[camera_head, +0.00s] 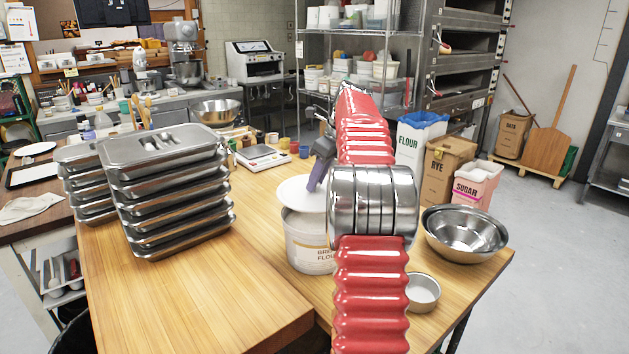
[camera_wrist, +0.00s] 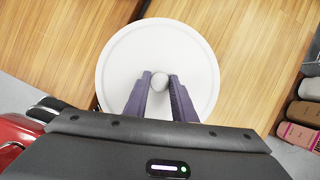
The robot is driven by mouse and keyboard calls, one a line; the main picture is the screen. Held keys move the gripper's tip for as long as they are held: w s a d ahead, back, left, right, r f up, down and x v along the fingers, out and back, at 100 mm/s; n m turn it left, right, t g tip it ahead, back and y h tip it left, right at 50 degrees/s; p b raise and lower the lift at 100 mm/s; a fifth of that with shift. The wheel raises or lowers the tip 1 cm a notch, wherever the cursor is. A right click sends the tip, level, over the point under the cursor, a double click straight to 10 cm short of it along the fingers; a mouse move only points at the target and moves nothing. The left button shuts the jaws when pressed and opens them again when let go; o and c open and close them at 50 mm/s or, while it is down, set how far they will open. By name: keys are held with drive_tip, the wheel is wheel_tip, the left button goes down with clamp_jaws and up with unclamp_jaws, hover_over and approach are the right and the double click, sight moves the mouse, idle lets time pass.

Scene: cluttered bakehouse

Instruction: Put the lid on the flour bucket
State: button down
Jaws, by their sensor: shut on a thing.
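The flour bucket (camera_head: 307,240) is a white tub with a printed label and stands on the wooden table. The round white lid (camera_head: 293,193) is over the bucket's mouth in the head view and looks slightly tilted there. I cannot tell whether its rim is seated. In the wrist view the lid (camera_wrist: 190,45) covers the bucket from sight. My gripper (camera_wrist: 160,82) is shut on the lid's round knob (camera_wrist: 160,81), a purple finger on each side. In the head view my gripper (camera_head: 314,184) is partly hidden behind my red arm.
Stacked steel lidded pans (camera_head: 175,180) stand at the table's left. A large steel bowl (camera_head: 465,236) and a small round tin (camera_head: 422,291) stand right of the bucket. A scale (camera_head: 263,157) and small jars sit behind. The table's front left is clear.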

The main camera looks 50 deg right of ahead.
sight(320, 191)
drive_tip(key=shift+s+d+f, duration=0.15)
drive_tip(key=shift+s+d, duration=0.1)
drive_tip(key=shift+f, duration=2.15)
drive_tip(key=shift+f, duration=0.9)
idle(0.8)
drive_tip(key=c, duration=1.4)
unclamp_jaws()
drive_tip(key=o, duration=0.3)
drive_tip(key=shift+r, duration=0.1)
drive_tip(key=shift+r, duration=3.9)
